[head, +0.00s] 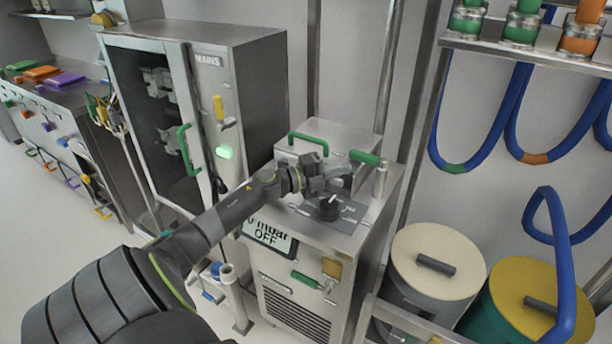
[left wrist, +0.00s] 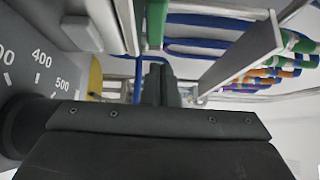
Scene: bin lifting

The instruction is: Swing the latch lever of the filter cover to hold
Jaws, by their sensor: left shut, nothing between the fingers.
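A steel unit (head: 275,220) shows an "OFF" display (head: 270,238) and a black dial knob (head: 328,207). On its top is a metal box with a green handle (head: 308,143). A lever with a green grip (head: 365,158) is at the box's right, by a steel post. Another green-gripped lever (head: 305,280) is low on the front, above the vents. I cannot tell which is the filter cover latch. My left gripper (head: 345,172) is shut and empty above the dial, close to the upper grip; contact is unclear. Its fingers (left wrist: 160,78) point towards a green bar (left wrist: 156,25). My right gripper is out of view.
A steel cabinet (head: 262,85) with a green handle and green light stands left of the unit. Two lidded drums (head: 437,258) and hanging blue hoses (head: 500,120) are on the right. The rack post (head: 420,130) stands close to the unit's right side.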

